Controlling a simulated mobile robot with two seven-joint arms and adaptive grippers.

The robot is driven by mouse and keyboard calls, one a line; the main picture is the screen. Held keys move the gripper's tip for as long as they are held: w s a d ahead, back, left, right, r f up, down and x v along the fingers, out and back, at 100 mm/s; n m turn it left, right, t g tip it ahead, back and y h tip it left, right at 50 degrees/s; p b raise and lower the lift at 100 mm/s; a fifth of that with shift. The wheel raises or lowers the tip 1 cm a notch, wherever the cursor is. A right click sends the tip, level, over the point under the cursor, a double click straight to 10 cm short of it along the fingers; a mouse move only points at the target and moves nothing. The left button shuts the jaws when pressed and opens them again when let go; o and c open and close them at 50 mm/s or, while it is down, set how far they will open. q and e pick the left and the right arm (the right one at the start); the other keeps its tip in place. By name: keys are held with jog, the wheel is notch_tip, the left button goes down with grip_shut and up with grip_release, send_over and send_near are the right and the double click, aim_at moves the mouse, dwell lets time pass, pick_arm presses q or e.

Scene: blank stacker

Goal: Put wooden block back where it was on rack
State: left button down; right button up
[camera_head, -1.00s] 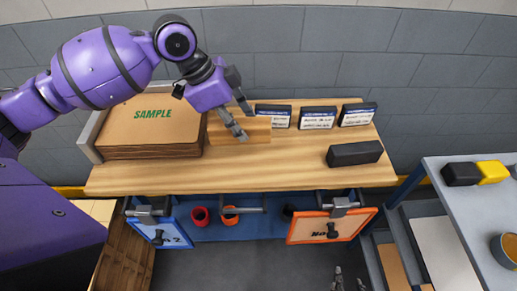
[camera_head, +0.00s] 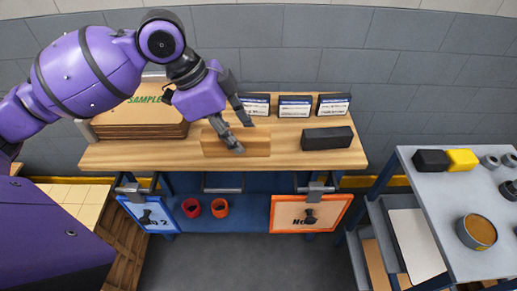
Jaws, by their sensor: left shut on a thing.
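A grey stand (camera_head: 430,195) with lower tiers is at the right; I cannot tell whether this is the rack. My right gripper is not in view.
The cardboard stack (camera_head: 140,125) marked SAMPLE is behind my left arm. Several labelled dark boxes (camera_head: 295,106) line the bench back. A black block (camera_head: 327,138) lies right. Blue (camera_head: 150,213) and orange (camera_head: 310,212) panels hang below the front edge. Floor ahead is clear.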

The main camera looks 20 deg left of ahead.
pick_arm(q)
jog(key=w+f, duration=0.3)
jog(key=w, duration=0.1)
jog(key=w+f, duration=0.3)
jog(key=w, duration=0.2)
jog(key=w+f+b, duration=0.1)
jog(key=w+f, duration=0.2)
jog(key=w, duration=0.1)
jog(key=shift+w+a+f, duration=0.2)
jog(key=shift+w+f, duration=0.25)
jog(key=shift+f, duration=1.55)
jog(key=shift+f, duration=0.15)
jog(key=c, duration=1.3)
grip_release()
jog(key=shift+f, duration=0.1)
jog(key=shift+o, duration=0.2)
